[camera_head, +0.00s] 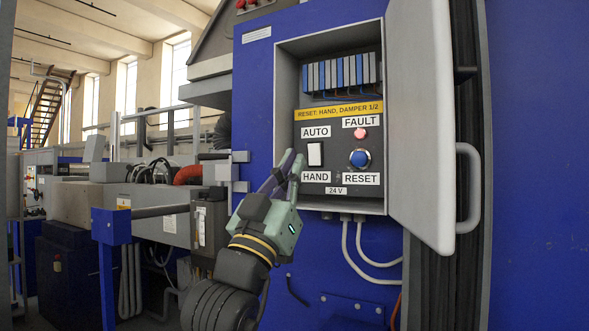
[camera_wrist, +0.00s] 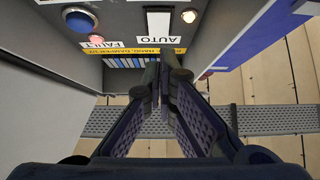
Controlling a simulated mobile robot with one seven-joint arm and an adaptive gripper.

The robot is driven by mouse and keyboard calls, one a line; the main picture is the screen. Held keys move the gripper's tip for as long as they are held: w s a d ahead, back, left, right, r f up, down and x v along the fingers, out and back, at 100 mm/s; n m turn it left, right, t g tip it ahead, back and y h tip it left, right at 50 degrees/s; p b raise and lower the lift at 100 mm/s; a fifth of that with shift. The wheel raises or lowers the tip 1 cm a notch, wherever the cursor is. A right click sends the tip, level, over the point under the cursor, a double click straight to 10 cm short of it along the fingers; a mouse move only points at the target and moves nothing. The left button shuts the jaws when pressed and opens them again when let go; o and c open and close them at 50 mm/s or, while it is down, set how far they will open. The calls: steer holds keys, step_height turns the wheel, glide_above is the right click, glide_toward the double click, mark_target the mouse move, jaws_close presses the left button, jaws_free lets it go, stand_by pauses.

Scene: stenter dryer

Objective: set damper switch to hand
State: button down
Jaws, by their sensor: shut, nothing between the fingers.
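The damper switch is a white rocker (camera_head: 315,154) on the dark panel inside the open box, with the AUTO label (camera_head: 316,131) above it and the HAND label (camera_head: 315,177) below. I cannot tell which way it is tipped. It also shows upside down at the top of the wrist view (camera_wrist: 158,22). My gripper (camera_head: 293,163) is shut and empty, its fingertips just left of the rocker in the head view. In the wrist view the closed fingertips (camera_wrist: 163,68) lie below the rocker in the picture. I cannot tell whether they touch the panel.
A blue RESET button (camera_head: 359,158) and a pink-red FAULT lamp (camera_head: 361,133) sit right of the switch. A small glowing lamp (camera_wrist: 189,15) shows beside the rocker in the wrist view. The box's open door (camera_head: 421,120) stands at the right. Terminal blocks (camera_head: 340,73) are above.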

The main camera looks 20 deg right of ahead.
steer(key=b+v, duration=0.4)
steer(key=v, duration=0.6)
steer(key=shift+w+d+f, duration=0.2)
steer(key=shift+d+f, duration=0.1)
steer(key=shift+a, duration=0.1)
